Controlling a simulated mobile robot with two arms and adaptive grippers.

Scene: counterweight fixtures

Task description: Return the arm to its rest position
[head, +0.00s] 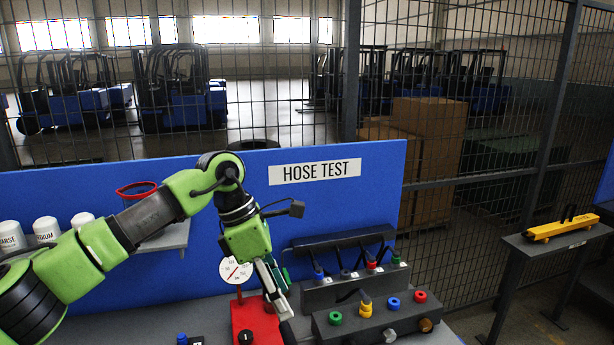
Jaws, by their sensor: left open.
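My left arm (150,215) is green with dark joints. It comes in from the left and bends down in front of the blue HOSE TEST panel (330,200). My left gripper (281,298) points down over the bench, between the red gauge base (246,318) and the grey fitting block (372,318). Its jaws are open and I see nothing held between them. Whether the fingers touch the red base or the block, I cannot tell. My right gripper is not in view.
A round dial gauge (235,271) stands on the red base. The block carries colored fittings, with a dark hose (340,238) behind. A shelf with white containers (46,229) is at left. A yellow tool (560,227) lies on a side stand. A mesh fence (255,90) closes the back.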

